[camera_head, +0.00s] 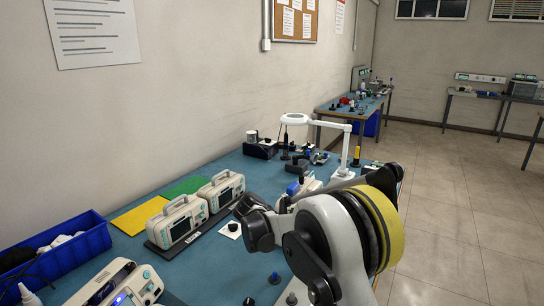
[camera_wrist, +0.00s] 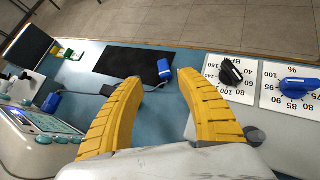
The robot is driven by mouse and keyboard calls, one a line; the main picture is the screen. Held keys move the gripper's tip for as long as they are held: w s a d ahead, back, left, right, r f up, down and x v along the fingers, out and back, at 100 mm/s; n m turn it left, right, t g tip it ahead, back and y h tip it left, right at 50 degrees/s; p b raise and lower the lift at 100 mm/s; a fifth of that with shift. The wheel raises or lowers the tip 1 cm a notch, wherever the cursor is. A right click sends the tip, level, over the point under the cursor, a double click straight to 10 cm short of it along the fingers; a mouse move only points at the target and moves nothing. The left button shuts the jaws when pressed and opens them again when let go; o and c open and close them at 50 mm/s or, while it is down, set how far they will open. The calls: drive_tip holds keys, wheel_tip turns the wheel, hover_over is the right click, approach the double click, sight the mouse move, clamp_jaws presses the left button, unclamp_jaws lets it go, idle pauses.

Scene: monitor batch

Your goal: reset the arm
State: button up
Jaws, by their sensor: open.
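My arm reaches over the blue bench from the lower right in the head view. Its grey link and a joint with a yellow and black band stand in front of the bench's right part, and the fingers cannot be made out there. In the wrist view my gripper (camera_wrist: 160,80) has two yellow ribbed fingers spread apart with nothing between them. Below them is the blue bench top. A white dial card with a black knob (camera_wrist: 231,73) lies just right of the right finger, and a card with a blue knob (camera_wrist: 298,86) is farther right.
Monitors (camera_head: 180,222) stand on the bench, with yellow (camera_head: 138,215) and green (camera_head: 187,186) sheets behind. A blue bin (camera_head: 92,240) is at left. A magnifier lamp (camera_head: 294,119) stands farther back. In the wrist view a black mat (camera_wrist: 133,61) and a blue clip-like item (camera_wrist: 164,69) lie ahead.

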drive_tip(key=s+d+r+m+t+y, duration=0.1)
drive_tip(key=s+d+r+m+y, duration=0.15)
drive_tip(key=s+r, duration=0.4)
drive_tip(key=s+d+r+m+t+y, duration=0.25)
drive_tip(key=s+r+m, duration=0.2)
drive_tip(key=s, duration=0.25)
drive_tip(key=s+a+m+t+y, duration=0.1)
drive_tip(key=s+m, duration=0.3)
drive_tip(key=s, duration=0.4)
drive_tip(key=s+a+f+m+t+y, duration=0.1)
drive_tip(key=s+m+y, duration=0.3)
drive_tip(key=s, duration=0.4)
drive_tip(key=shift+a+m+t+y, duration=0.3)
drive_tip(key=shift+a+m+t, duration=0.15)
drive_tip(key=shift+t, duration=0.4)
